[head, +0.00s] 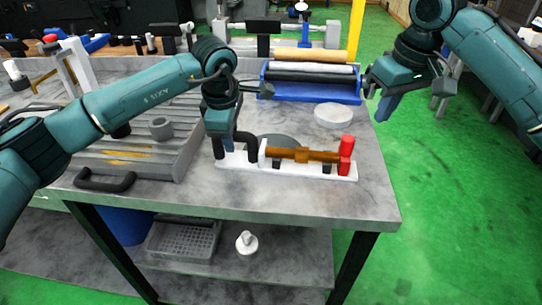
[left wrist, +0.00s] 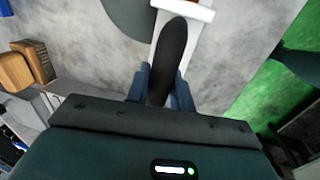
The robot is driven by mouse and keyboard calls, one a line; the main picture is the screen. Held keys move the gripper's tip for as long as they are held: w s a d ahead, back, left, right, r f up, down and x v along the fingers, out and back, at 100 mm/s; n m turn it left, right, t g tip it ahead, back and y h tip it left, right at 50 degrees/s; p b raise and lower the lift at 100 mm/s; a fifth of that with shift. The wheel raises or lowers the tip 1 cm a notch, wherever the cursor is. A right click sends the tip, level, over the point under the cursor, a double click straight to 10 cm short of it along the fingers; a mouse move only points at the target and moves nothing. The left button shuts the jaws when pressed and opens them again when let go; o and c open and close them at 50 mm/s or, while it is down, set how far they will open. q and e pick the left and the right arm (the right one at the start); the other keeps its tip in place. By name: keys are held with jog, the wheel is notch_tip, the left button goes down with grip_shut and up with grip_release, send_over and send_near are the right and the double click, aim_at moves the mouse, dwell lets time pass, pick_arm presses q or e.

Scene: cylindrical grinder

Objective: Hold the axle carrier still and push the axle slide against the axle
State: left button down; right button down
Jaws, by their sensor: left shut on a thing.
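The axle carrier (head: 290,172) is a long white base on the grey table, with a curved black handle (head: 248,147) at its left end. The handle also shows in the left wrist view (left wrist: 172,50). A brown axle (head: 315,156) lies level along the carrier. A red upright block (head: 346,156), seemingly the axle slide, stands at its right end; I cannot tell whether it touches the axle. My left gripper (head: 222,148) is shut on the black handle, its blue fingers on either side. My right gripper (head: 384,106) hangs above and right of the carrier, apart from it; its finger gap is unclear.
A blue tray (head: 310,95) with rollers and a round white disc (head: 333,115) lie behind the carrier. A ridged grey tray (head: 135,150) with a grey ring (head: 160,128) is at the left. The table's front right corner is clear.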

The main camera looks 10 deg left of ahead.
pick_arm(q)
jog(key=c, duration=1.1)
grip_release()
jog(key=shift+c, duration=0.2)
jog(key=shift+r, duration=0.15)
notch_tip(320, 180, up, 12)
jog(key=s, duration=0.2)
jog(key=shift+s+f, duration=0.2)
jog(key=shift+f, duration=0.05)
